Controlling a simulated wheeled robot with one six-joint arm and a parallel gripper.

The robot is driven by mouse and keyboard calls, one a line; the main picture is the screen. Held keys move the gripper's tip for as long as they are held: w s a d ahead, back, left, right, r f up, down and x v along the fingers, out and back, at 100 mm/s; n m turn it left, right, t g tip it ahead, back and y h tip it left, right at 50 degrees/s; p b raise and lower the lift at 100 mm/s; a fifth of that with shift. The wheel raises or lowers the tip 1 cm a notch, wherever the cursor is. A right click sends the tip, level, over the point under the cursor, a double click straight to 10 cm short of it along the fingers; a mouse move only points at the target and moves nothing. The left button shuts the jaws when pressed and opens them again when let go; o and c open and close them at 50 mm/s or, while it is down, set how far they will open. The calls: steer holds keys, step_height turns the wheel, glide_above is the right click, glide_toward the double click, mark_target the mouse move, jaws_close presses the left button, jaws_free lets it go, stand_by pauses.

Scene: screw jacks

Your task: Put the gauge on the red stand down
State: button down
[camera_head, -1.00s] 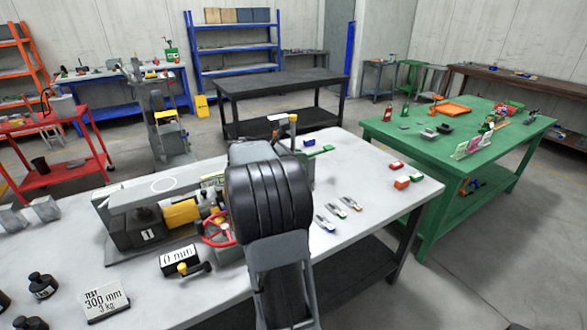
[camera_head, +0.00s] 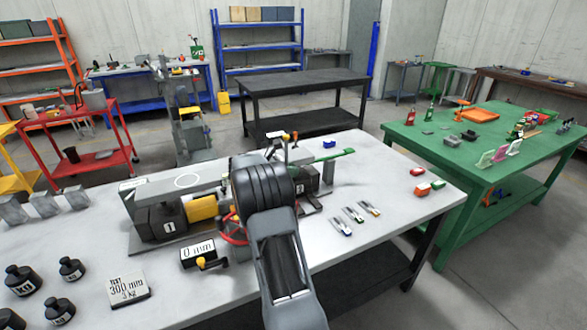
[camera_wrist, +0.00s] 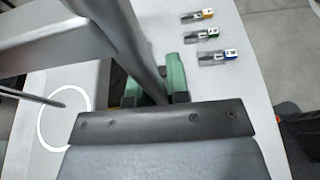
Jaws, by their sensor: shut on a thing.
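My gripper (camera_wrist: 155,88) shows in the wrist view as two green fingers, shut on a slim dark grey post (camera_wrist: 132,42) that runs up to the left between them. The post fits the gauge's stem, but its dial and a red stand are not clearly visible. In the head view my arm hides the gripper. Behind the arm, an upright with a yellow top (camera_head: 286,137) rises over the bench; I cannot tell if it belongs to the held thing. A red handwheel (camera_head: 232,232) shows partly beside my arm.
The long grey beam rig with block 1 (camera_head: 169,226) fills the middle of the light bench (camera_head: 408,200). A 0 mm block (camera_head: 197,253), a 300 mm plate (camera_head: 128,289) and black weights (camera_head: 71,269) stand in front.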

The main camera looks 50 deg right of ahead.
steer(key=shift+w+f, duration=0.15)
steer(key=shift+f, duration=0.65)
steer(key=shift+w+f, duration=0.1)
steer(key=shift+f, duration=0.65)
steer(key=shift+f, duration=0.1)
steer(key=c, duration=1.5)
jaws_free()
steer(key=shift+f, duration=0.3)
steer(key=shift+c, duration=0.2)
steer(key=o, duration=0.4)
steer(key=shift+s, duration=0.1)
steer(key=shift+o, duration=0.2)
steer(key=shift+r, duration=0.15)
